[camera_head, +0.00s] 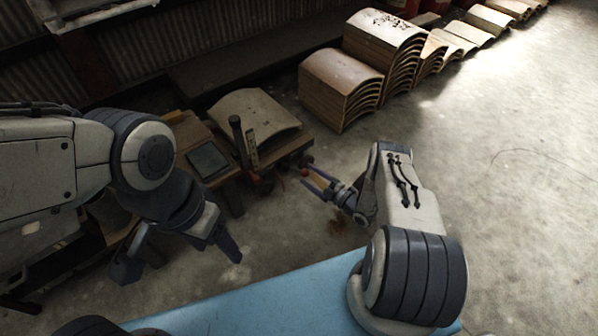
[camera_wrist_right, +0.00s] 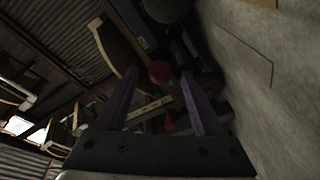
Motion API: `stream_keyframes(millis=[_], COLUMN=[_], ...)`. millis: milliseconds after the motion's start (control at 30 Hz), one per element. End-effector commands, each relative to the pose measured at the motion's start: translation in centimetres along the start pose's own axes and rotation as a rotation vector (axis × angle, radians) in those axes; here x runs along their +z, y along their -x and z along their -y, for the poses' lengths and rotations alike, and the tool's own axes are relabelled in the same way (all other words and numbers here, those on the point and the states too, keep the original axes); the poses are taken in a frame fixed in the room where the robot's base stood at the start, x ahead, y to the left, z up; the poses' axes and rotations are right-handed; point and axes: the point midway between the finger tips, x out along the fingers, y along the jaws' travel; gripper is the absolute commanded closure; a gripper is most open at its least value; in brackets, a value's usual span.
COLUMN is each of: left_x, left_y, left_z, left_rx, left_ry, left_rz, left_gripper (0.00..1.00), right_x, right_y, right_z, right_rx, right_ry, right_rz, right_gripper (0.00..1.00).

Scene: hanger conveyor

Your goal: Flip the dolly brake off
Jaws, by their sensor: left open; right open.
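A low wooden dolly (camera_head: 293,146) carries a curved plywood panel (camera_head: 255,115) left of centre in the head view. My right gripper (camera_head: 308,178) is open and points at this corner. In the right wrist view the red knob (camera_wrist_right: 159,72) appears between the tips of my open right gripper (camera_wrist_right: 158,78); I cannot tell if they touch. The lever behind it is dark and unclear. My left gripper (camera_head: 178,256) is open and empty, low at the left, away from the dolly.
A dark upright post (camera_head: 238,140) stands by the dolly, beside a wooden table with a dark tablet (camera_head: 207,160). Stacks of curved plywood (camera_head: 342,85) stand behind. Concrete floor (camera_head: 500,150) at the right is clear. A blue surface (camera_head: 270,305) lies in front.

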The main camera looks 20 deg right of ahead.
Motion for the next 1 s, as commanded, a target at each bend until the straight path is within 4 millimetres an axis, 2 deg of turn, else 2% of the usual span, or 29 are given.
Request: stream_keyframes(millis=[33, 100, 300, 700, 867, 900, 1000], left_x=[0.1, 0.1, 0.1, 0.2, 0.2, 0.2, 0.2], left_y=[-1.0, -1.6, -2.7, -2.8, -2.8, -2.8, -2.8], left_z=[0.1, 0.1, 0.2, 0.2, 0.2, 0.2, 0.2], left_rx=[0.000, 0.000, 0.000, 0.000, 0.000, 0.000, 0.000], left_ry=[0.000, 0.000, 0.000, 0.000, 0.000, 0.000, 0.000], left_rz=[0.000, 0.000, 0.000, 0.000, 0.000, 0.000, 0.000], left_gripper=[0.33, 0.33, 0.33, 0.33, 0.33, 0.33, 0.33], right_x=[0.1, 0.2, 0.2, 0.2, 0.2, 0.2, 0.2], right_y=[-1.2, -2.4, -4.8, -5.5, -5.5, -5.4, -5.4], right_z=[0.4, 0.4, 0.2, -0.1, -0.1, -0.1, -0.1], right_rx=[-0.002, -0.002, -0.001, 0.001, 0.001, 0.001, 0.001], right_ry=[0.002, 0.002, 0.000, -0.002, -0.002, -0.002, -0.002], right_rz=[-0.005, -0.004, 0.000, 0.005, 0.005, 0.005, 0.005], right_gripper=[0.31, 0.31, 0.31, 0.31, 0.93, 1.00, 1.00])
